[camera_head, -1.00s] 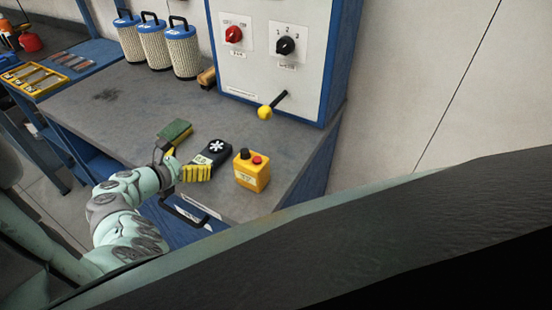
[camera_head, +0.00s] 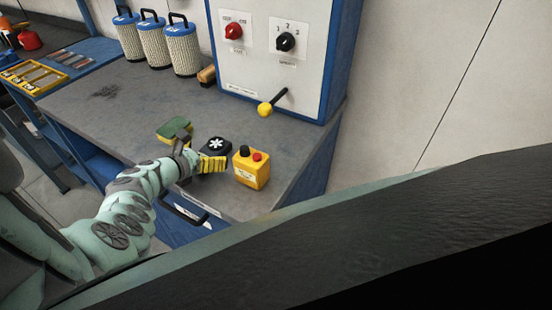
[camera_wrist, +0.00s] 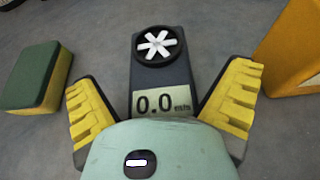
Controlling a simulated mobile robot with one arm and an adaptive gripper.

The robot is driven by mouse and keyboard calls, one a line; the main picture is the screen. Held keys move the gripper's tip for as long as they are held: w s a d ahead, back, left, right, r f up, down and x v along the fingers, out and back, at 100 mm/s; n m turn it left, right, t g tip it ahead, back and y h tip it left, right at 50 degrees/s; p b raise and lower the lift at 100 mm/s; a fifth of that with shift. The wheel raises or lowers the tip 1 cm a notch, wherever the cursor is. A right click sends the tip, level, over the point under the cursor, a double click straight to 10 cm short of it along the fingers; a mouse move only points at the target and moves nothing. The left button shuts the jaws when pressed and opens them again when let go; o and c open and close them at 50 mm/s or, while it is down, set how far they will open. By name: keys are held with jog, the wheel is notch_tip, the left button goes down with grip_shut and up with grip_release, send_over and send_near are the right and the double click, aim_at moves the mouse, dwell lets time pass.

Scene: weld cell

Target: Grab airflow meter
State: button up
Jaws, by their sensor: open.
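The airflow meter (camera_head: 216,146) is a dark handheld device with a white fan and lies flat on the grey workbench. In the wrist view the meter (camera_wrist: 161,72) shows its fan at the far end and a display reading 0.0 m/s nearer me. My gripper (camera_wrist: 166,97) is open, with its yellow ridged fingers on either side of the meter's display end. Gaps show between the fingers and the meter. In the head view my gripper (camera_head: 200,163) hides the meter's near part. The meter's lower end is hidden by my palm in the wrist view.
A green and yellow sponge (camera_head: 174,129) lies left of the meter. A yellow box with a red button (camera_head: 251,170) stands close on its right. Behind are a control cabinet (camera_head: 262,75) with a yellow-knobbed lever (camera_head: 266,108) and several filter canisters (camera_head: 181,50).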

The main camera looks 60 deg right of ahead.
jog(key=c, duration=1.4)
jog(key=shift+o, duration=0.2)
